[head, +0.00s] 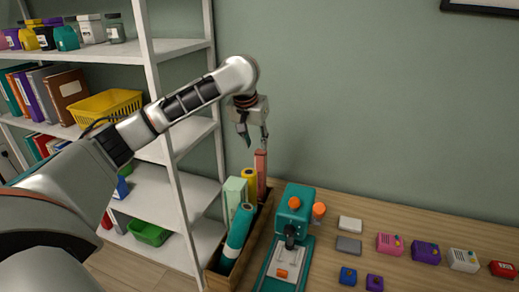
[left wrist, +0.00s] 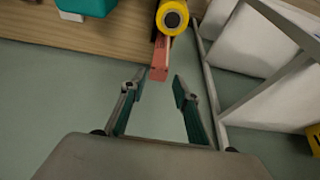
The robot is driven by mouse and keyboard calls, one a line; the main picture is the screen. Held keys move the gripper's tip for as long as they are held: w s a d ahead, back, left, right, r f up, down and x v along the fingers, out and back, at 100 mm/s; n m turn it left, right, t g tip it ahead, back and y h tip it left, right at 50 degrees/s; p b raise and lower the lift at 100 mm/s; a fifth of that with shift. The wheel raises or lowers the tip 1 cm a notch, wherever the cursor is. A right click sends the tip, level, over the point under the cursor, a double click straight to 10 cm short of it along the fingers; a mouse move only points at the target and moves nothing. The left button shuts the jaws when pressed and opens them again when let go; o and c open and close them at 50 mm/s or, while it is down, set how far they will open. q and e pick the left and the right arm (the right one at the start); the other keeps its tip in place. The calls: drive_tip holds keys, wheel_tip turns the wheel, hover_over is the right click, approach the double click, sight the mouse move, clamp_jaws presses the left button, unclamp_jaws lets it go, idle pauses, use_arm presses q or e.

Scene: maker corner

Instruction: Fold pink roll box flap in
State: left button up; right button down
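The pink roll box (head: 261,163) stands upright in the far end of a wooden bin (head: 228,279) on the table. My left gripper (head: 256,144) is above it, fingers pointing down. In the left wrist view the gripper (left wrist: 159,88) is open and empty. The pink box's end (left wrist: 160,71) lies just beyond the fingertips, about midway between them, and I see no contact. The flap is too small to make out, so I cannot tell how it sits. My right gripper is in neither view.
A yellow roll (head: 249,181), a pale green box (head: 235,192) and a teal roll (head: 237,236) stand in the same bin. A teal machine (head: 293,215) is right of it. White shelves (head: 178,205) stand close on the left; the wall is behind.

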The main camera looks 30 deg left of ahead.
sight(258, 154)
use_arm(q)
drive_tip(key=shift+x, duration=1.95)
clamp_jaws()
unclamp_jaws()
drive_tip(key=shift+r, duration=0.1)
